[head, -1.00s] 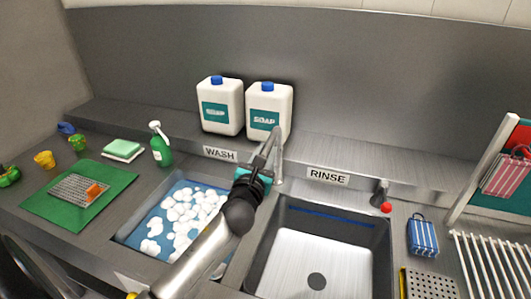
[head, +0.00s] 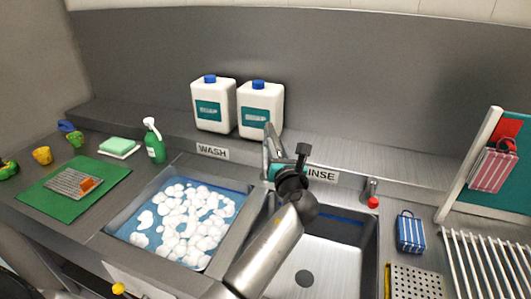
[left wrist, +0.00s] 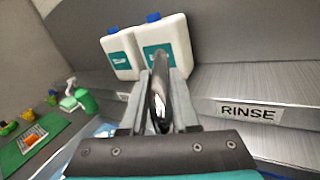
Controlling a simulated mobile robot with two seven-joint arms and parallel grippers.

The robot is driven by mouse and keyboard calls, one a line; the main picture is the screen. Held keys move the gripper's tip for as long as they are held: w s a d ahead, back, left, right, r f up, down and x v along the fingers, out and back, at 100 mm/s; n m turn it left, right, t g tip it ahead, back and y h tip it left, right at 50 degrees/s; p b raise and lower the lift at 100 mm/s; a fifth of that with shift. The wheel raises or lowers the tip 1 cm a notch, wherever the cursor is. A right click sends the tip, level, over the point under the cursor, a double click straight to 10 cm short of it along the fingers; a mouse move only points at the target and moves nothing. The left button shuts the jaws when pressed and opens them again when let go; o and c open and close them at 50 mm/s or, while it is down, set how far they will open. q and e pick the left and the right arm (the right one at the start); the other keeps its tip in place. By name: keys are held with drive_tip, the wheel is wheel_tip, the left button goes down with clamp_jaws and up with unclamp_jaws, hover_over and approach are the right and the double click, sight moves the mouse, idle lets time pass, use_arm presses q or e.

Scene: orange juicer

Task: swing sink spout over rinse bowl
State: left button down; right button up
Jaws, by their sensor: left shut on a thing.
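The metal sink spout (head: 267,137) stands behind the sinks, between the WASH and RINSE signs. My left gripper (head: 280,168) is shut on it. In the left wrist view the chrome spout (left wrist: 159,100) lies between my two grey fingers (left wrist: 158,108). The rinse bowl (head: 340,250) is the empty dark sink on the right with a round drain. My gripper is at its back left corner, and my arm hides part of its left side and the spout's lower part. My right gripper is not in view.
The wash bowl (head: 180,225) with white foam is at left. Two soap jugs (head: 213,105) stand on the back ledge. A red-tipped tap (head: 372,192) is behind the rinse bowl's right side. A striped blue bag (head: 410,232) and white rack (head: 480,260) are farther right.

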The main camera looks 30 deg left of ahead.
use_arm(q)
drive_tip(key=shift+w+d+n+g+y+b, duration=1)
drive_tip(key=shift+w+d+n+g+y, duration=0.1)
drive_tip(key=shift+d+g+y, duration=0.1)
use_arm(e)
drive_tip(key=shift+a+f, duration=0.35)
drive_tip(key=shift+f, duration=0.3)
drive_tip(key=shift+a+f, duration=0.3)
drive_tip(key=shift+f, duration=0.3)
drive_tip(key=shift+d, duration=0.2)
use_arm(q)
drive_tip(key=c, duration=0.7)
unclamp_jaws()
drive_tip(key=shift+a, duration=0.1)
